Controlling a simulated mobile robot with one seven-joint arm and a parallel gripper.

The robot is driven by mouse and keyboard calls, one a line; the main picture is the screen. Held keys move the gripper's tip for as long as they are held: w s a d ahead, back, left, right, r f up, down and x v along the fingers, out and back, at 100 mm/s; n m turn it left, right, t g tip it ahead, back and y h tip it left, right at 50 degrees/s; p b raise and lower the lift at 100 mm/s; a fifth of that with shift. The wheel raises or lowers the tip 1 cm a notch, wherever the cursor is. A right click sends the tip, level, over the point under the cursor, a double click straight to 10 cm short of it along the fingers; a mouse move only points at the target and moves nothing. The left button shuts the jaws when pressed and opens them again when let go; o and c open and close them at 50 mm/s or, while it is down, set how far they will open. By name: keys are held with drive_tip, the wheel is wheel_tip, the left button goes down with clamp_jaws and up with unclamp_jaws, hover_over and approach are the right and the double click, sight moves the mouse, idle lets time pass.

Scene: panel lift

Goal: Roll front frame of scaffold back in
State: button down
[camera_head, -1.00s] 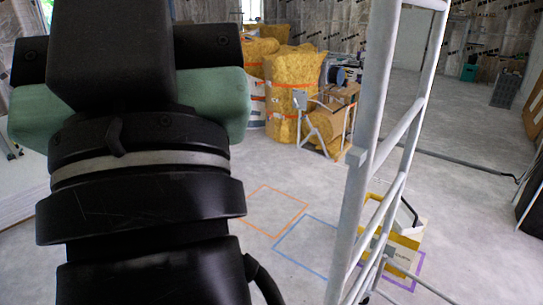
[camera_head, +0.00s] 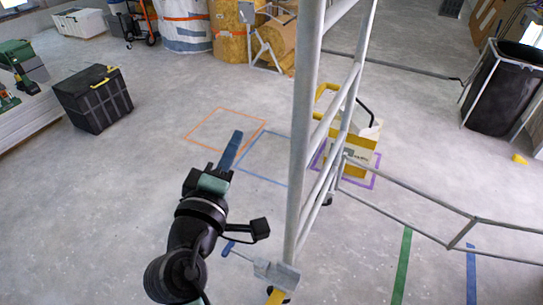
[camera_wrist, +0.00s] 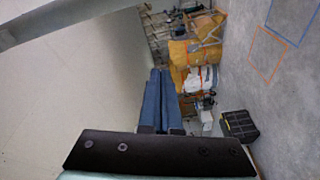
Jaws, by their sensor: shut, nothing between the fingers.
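The scaffold's light grey ladder-like frame (camera_head: 307,125) stands upright in the middle of the head view, with a castor foot (camera_head: 283,275) at the bottom. Thin grey bars (camera_head: 408,192) run from it to the lower right. My gripper (camera_head: 238,136) is to the left of the frame's post, apart from it, with its blue fingers pointing away from the camera. In the wrist view my gripper (camera_wrist: 160,74) shows the two blue fingers together, with nothing between them. Which part of the scaffold is the front frame I cannot tell.
A yellow and white box (camera_head: 352,150) stands behind the frame on a purple floor outline. A black case (camera_head: 93,100) stands at left, a dark bin (camera_head: 505,90) at right. Floor with orange and blue outlines is clear left of the frame.

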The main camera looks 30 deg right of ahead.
wheel_tip(320, 180, down, 8)
drive_tip(key=s+d+n+g+h, duration=0.1)
drive_tip(key=s+d+n, duration=0.1)
drive_tip(key=w+d, duration=0.3)
drive_tip(key=d, duration=0.5)
drive_tip(key=shift+w+r+p, duration=0.25)
drive_tip(key=shift+w+p, duration=0.1)
drive_tip(key=shift+w, duration=0.05)
drive_tip(key=shift+d, duration=0.15)
